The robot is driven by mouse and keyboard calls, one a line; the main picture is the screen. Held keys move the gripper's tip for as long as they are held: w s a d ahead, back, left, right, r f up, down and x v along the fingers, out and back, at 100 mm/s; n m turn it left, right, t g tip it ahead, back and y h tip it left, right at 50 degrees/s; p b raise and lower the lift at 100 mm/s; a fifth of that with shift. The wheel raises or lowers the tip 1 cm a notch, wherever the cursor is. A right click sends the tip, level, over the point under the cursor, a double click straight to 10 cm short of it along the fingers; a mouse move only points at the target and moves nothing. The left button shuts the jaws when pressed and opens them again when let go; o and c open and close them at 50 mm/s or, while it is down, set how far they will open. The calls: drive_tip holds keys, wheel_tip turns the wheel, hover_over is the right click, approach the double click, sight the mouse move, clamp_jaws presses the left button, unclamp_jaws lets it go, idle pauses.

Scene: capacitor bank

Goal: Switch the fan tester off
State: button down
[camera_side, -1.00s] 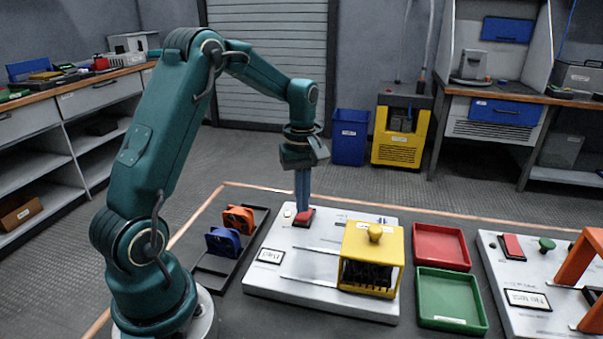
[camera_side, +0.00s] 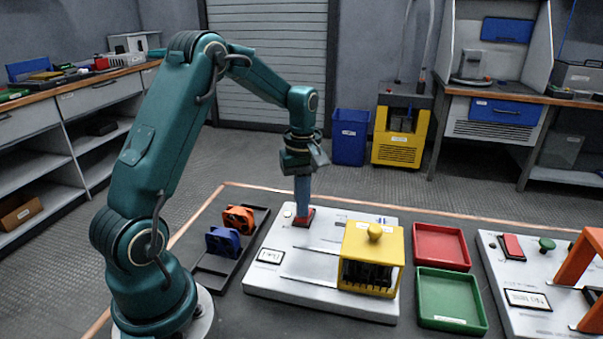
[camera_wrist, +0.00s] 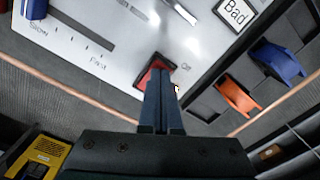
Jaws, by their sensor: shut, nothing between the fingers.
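The fan tester (camera_side: 262,289) is a white board with a yellow box (camera_side: 372,248) on its right part and a small display (camera_side: 269,257) on its left. In the wrist view the display (camera_wrist: 236,12) reads "Bad". A red switch (camera_wrist: 151,76) sits near the board's far edge in the side view. My gripper (camera_side: 303,213) is shut, empty, and pointing down at this switch. Its fingertips (camera_wrist: 158,72) appear to be on or just over it and hide part of it. Whether they touch, and which way the switch is tipped, I cannot tell.
A blue fan (camera_side: 223,241) and an orange fan (camera_side: 238,218) stand in a dark rack left of the tester. Red (camera_side: 441,246) and green (camera_side: 449,300) trays lie to its right. Another white board (camera_side: 509,280) with an orange frame (camera_side: 578,260) stands farther right.

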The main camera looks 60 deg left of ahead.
drive_tip(key=shift+f, duration=0.4)
drive_tip(key=shift+r, duration=3.5)
